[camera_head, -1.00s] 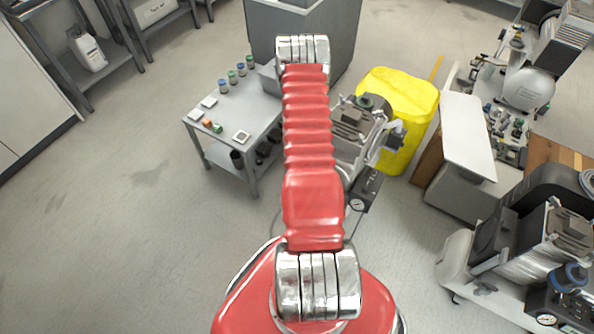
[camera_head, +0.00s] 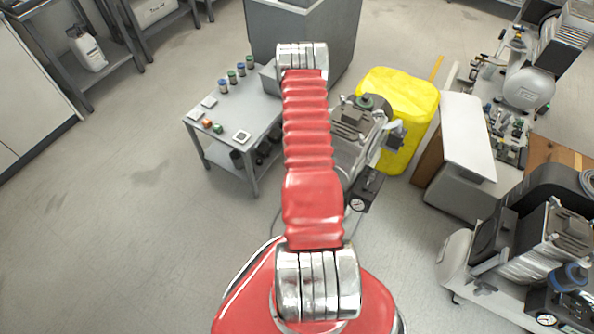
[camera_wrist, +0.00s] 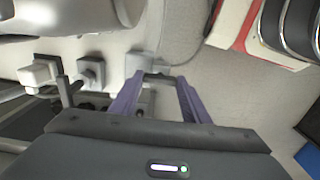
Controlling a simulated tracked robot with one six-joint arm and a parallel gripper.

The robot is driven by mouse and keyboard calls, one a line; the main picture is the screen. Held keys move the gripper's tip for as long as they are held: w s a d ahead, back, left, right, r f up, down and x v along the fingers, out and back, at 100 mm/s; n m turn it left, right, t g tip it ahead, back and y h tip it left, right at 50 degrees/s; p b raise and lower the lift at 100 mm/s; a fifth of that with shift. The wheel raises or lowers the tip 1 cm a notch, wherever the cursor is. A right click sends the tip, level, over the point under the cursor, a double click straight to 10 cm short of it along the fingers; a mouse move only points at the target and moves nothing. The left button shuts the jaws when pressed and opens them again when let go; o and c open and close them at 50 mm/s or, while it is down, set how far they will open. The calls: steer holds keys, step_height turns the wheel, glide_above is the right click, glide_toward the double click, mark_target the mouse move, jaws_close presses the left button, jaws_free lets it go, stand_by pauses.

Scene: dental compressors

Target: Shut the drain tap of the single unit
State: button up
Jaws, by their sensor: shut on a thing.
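The single unit (camera_head: 352,122), a small compressor with a metal motor head and a round gauge, stands mid-floor, partly hidden behind my red arm in the head view. My gripper (camera_wrist: 158,82) shows in the wrist view with two purple fingers; the head view hides it. Its fingertips are closed around a small dark part, the drain tap (camera_wrist: 156,76), below a pale rounded tank (camera_wrist: 178,25). Most of the tap is covered by the fingers, so its handle angle cannot be told.
A grey table (camera_head: 233,108) with small jars and blocks stands left of the unit. A yellow bin (camera_head: 408,95) stands behind it, right. Other compressors (camera_head: 545,245) crowd the right side. The floor at left is clear.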

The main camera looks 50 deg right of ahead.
steer(key=shift+a, duration=0.1)
steer(key=shift+c, duration=1.4)
steer(key=shift+m, duration=0.5)
steer(key=m, duration=0.3)
steer(key=shift+m, duration=0.3)
steer(key=m, duration=0.4)
steer(key=shift+m, duration=0.3)
steer(key=m, duration=0.8)
steer(key=shift+m, duration=0.3)
